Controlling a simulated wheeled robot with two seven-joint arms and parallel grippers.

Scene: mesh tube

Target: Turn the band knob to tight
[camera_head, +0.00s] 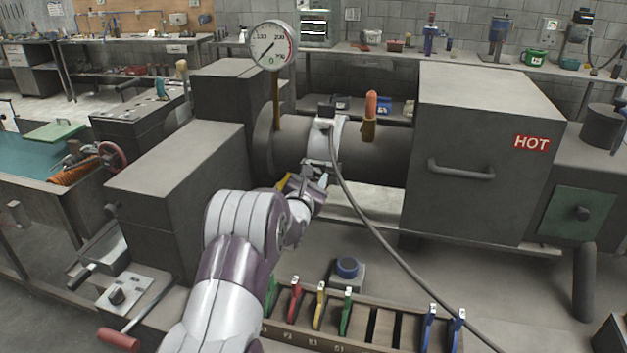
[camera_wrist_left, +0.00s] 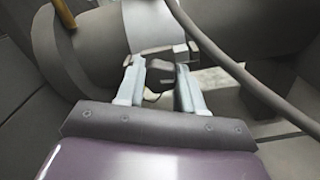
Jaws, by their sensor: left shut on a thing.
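A pale metal band (camera_head: 341,134) wraps around the thick grey tube (camera_head: 382,152) in the head view. In the left wrist view the band's dark bracket (camera_wrist_left: 163,52) sits at the fingertips. My left gripper (camera_head: 316,181) is at the underside of the band, on its near side. In the left wrist view my left gripper (camera_wrist_left: 160,72) has its two pale fingers on either side of a small dark band knob (camera_wrist_left: 154,95), shut on it. The knob is mostly hidden by the fingers and bracket, so its setting cannot be read. My right gripper is not in view.
A grey hose (camera_head: 372,228) runs from the band down to the right. A furnace box marked HOT (camera_head: 487,150) stands right, a dial gauge (camera_head: 271,46) above left.

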